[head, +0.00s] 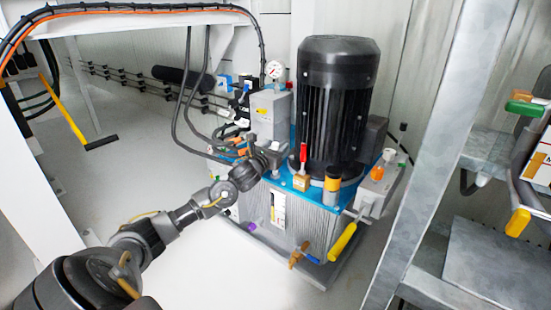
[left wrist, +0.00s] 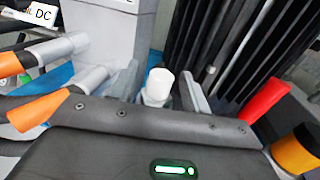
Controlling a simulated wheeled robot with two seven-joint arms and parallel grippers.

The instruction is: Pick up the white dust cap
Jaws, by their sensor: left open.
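The white dust cap (left wrist: 160,82) stands upright in the left wrist view, on a pale grey fitting beside the grey block. My left gripper (left wrist: 160,90) is open, with one finger on each side of the cap; I cannot tell whether either finger touches it. In the head view my left gripper (head: 276,157) reaches to the blue top of the pump unit (head: 300,210), in front of the black motor. The cap does not show clearly there, hidden at the gripper. My right gripper is not in view.
The black finned motor (head: 338,100) stands close to the right of my left gripper. A grey block (head: 270,112) with a gauge (head: 274,70), orange-handled parts (left wrist: 40,108) and hoses crowd the left. A red handle (head: 303,153) stands close by. Grey steel posts (head: 430,160) stand at right.

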